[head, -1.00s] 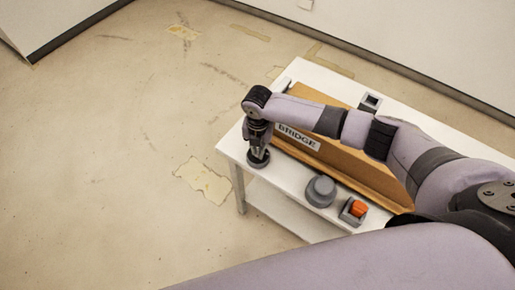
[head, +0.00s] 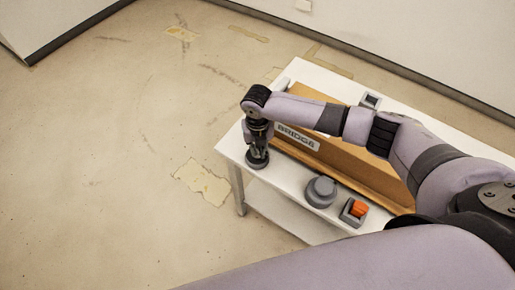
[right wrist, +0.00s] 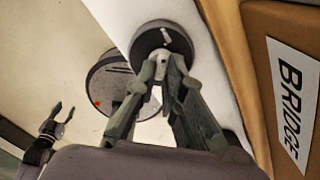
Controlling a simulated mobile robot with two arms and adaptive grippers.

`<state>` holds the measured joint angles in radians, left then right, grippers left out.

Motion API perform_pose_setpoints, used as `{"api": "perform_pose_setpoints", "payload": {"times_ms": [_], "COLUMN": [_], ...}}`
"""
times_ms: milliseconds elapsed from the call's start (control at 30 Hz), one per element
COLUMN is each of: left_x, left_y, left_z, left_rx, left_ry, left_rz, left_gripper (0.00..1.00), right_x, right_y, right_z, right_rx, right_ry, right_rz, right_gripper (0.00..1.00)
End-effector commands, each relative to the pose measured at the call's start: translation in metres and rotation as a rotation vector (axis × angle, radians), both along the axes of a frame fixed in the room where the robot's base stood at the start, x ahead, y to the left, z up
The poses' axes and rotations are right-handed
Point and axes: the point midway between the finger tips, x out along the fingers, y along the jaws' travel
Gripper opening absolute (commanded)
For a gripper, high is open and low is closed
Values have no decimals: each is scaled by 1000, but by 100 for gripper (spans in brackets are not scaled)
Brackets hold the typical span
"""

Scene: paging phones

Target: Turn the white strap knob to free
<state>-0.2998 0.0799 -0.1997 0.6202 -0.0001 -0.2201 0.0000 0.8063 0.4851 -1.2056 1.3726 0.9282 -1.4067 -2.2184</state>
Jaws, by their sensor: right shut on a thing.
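The white strap knob (right wrist: 160,68) shows in the right wrist view as a small pale piece between my fingertips. It stands at the near edge of a dark round base (right wrist: 148,38) with small pale marks. My right gripper (right wrist: 161,82) is shut on the knob, fingers on both sides of it. In the head view my right gripper (head: 257,148) points down at the dark round base (head: 256,162) on the white table's left end; the knob is hidden there. My left gripper (right wrist: 63,112) shows open and empty at the left of the right wrist view.
The white table (head: 232,147) carries a brown panel labelled BRIDGE (head: 297,137), a grey round knob (head: 321,190) and an orange switch (head: 358,208) in a grey housing. My right arm passes over the panel. Open floor lies left of the table.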

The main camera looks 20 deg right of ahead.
Motion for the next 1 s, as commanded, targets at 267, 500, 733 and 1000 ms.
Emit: {"api": "perform_pose_setpoints", "payload": {"times_ms": [267, 500, 733, 1000], "left_x": [0, 0, -1, -1], "left_y": [0, 0, 1, 1], "left_z": [0, 0, 0, 0], "left_rx": [0, 0, 0, 1], "left_ry": [0, 0, 1, 1], "left_rz": [0, 0, 0, 0], "left_gripper": [41, 41, 41, 41], "right_x": [1, 0, 0, 2], "right_y": [0, 0, 0, 0], "right_z": [1, 0, 0, 28], "right_rx": [0, 0, 0, -1], "right_ry": [-2, -1, -1, -5], "right_rz": [2, 1, 0, 1], "right_gripper": [15, 30, 30, 30]}}
